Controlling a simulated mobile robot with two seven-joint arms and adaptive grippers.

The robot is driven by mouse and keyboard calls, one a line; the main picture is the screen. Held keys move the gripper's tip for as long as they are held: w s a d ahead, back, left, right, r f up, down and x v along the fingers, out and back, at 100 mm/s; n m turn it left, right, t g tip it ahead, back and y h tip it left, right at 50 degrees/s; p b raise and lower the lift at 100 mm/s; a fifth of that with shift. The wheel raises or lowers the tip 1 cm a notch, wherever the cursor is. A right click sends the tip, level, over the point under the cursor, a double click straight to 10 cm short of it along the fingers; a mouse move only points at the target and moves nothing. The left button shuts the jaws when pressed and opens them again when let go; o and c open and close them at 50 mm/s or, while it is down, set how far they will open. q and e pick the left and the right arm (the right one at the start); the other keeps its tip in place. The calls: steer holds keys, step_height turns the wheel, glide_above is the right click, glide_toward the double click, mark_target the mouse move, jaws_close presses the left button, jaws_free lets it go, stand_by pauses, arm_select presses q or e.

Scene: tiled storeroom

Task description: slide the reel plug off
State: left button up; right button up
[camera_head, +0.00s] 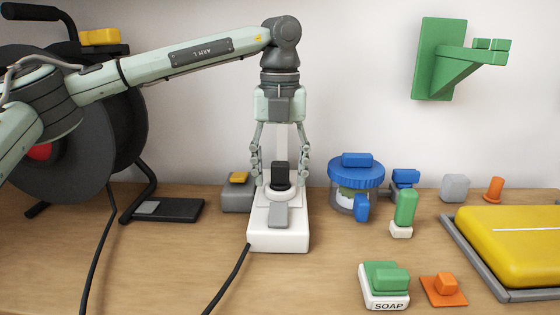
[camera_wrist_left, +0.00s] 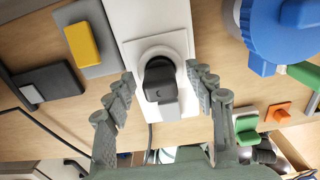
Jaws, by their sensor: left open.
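The black reel plug (camera_head: 280,174) stands upright in the round white socket of a white socket block (camera_head: 265,238) on the bench. In the left wrist view the plug (camera_wrist_left: 159,72) sits in the socket's round collar, with a grey piece beside it. My left gripper (camera_head: 281,178) points straight down over the plug. Its fingers are open, one on each side of the plug, with a gap visible on both sides in the wrist view (camera_wrist_left: 161,78). The black cable reel (camera_head: 120,120) stands at the left, partly behind my left arm. My right gripper is out of view.
A grey box with a yellow top (camera_head: 238,196) stands close left of the socket block. A blue-lidded jar (camera_head: 356,175) and green-topped piece (camera_head: 405,207) stand to the right. A green wall bracket (camera_head: 440,65) juts out above. Black cables cross the front bench.

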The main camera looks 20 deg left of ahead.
mark_target(280, 163)
arm_select(q)
steer(key=c, duration=1.3)
steer(key=shift+o, duration=0.2)
steer(key=shift+r+p, duration=1.5)
steer(key=shift+r, duration=0.7)
